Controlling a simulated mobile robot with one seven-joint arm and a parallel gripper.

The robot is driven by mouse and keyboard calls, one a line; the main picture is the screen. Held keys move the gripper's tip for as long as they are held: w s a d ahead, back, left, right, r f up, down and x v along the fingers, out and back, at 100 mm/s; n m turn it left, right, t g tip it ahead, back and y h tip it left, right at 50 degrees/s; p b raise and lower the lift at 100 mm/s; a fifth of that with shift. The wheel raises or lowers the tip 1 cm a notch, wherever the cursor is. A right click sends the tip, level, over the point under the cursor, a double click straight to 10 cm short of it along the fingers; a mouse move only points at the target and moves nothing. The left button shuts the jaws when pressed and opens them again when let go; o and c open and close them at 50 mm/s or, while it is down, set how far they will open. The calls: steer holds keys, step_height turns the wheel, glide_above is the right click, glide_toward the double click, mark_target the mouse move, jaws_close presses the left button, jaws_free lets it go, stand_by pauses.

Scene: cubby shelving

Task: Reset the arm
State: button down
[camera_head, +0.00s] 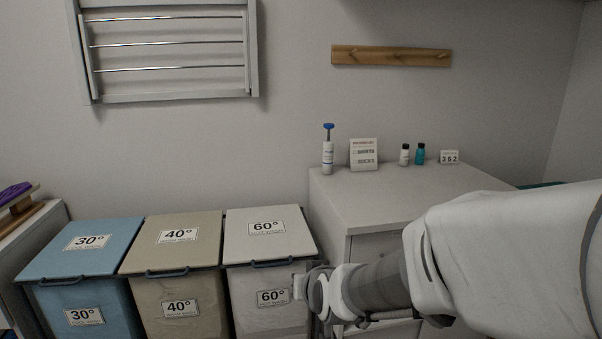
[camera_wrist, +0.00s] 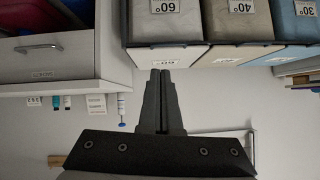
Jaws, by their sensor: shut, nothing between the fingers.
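My arm reaches in from the right in the head view, in front of the white cabinet. My gripper (camera_head: 300,287) is at its left end, in front of the light grey 60° bin. In the wrist view my gripper (camera_wrist: 161,74) is shut, its two dark fingers together with nothing between them. The wrist picture is upside down. Behind the fingertips there are the lid edge and front of the 60° bin (camera_wrist: 165,28). I cannot tell whether the fingertips touch the bin.
Blue 30° (camera_head: 85,247), beige 40° (camera_head: 172,242) and grey 60° (camera_head: 268,235) bins stand in a row, lids closed. The white cabinet (camera_head: 400,195) bears a pump bottle (camera_head: 328,155), a sign (camera_head: 364,155) and two small bottles. A drying rack (camera_head: 168,55) and peg rail (camera_head: 391,56) hang above.

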steer(key=s+d+r+m+g+h, duration=0.1)
steer(key=s+d+r+g, duration=0.15)
steer(key=s+d, duration=0.65)
steer(key=s+d+r+g+h, duration=0.1)
steer(key=s+d+r+g, duration=0.2)
steer(key=s, duration=1)
step_height(320, 180, up, 24)
steer(key=d+p, duration=0.1)
steer(key=p, duration=2.2)
steer(key=shift+s+d+h+p, duration=0.15)
steer(key=shift+s+h+p, duration=0.15)
steer(key=shift+a+f+t, duration=0.15)
steer(key=shift+a+t, duration=0.1)
